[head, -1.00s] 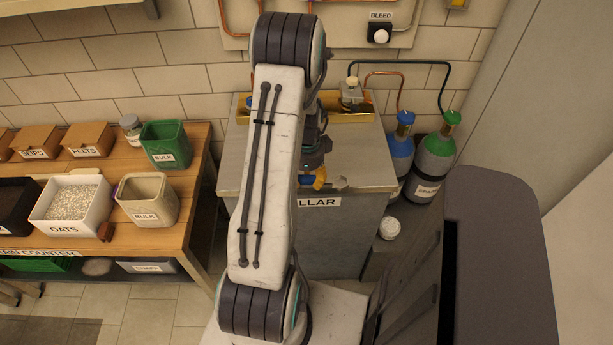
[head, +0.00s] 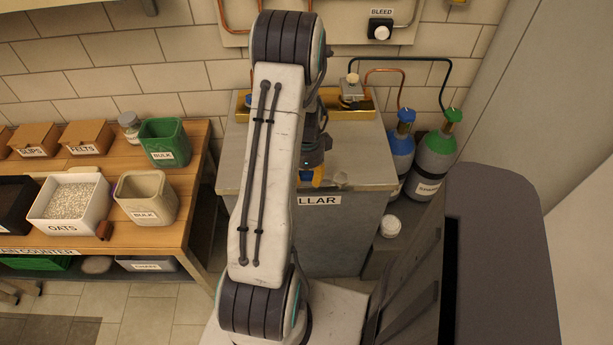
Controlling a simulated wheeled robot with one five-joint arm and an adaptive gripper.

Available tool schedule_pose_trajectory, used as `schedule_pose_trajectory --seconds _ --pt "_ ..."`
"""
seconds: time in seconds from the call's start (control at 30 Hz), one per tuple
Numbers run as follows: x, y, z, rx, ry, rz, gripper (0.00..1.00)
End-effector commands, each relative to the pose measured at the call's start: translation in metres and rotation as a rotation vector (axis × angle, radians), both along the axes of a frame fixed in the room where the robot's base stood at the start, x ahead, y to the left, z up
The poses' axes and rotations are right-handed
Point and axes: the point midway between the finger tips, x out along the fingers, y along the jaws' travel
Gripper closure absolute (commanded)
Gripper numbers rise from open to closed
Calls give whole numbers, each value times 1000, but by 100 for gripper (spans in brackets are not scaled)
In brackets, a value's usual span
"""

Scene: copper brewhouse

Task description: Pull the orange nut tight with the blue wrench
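My gripper (head: 314,158) hangs over the front of the grey cabinet top, partly hidden behind my white arm. Its fingers are too small and covered to tell whether they are open or shut. Just below it, a small orange-yellow piece (head: 319,176) shows at the cabinet's front edge; I cannot tell whether this is the nut. A bit of blue (head: 305,174) shows beside it, perhaps part of the wrench. A small grey piece (head: 341,178) lies to their right at the edge. Contact between these parts cannot be made out.
The grey cabinet (head: 366,150) carries a brass tray (head: 368,106) with a valve fitting at the back. Blue (head: 401,150) and green-topped (head: 437,155) gas cylinders stand to its right. A wooden counter (head: 190,190) with several bins stands left.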

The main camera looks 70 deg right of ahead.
Motion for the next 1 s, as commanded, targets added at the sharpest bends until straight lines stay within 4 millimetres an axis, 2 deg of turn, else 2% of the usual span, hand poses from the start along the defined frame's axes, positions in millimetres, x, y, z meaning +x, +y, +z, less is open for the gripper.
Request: schedule_pose_trajectory --seconds 0.03,0.33,1.0 --pt "0 0 0 0 0 0 75" --pt "0 0 0 1 0 0 100" --pt "0 0 8 1 0 0 100"
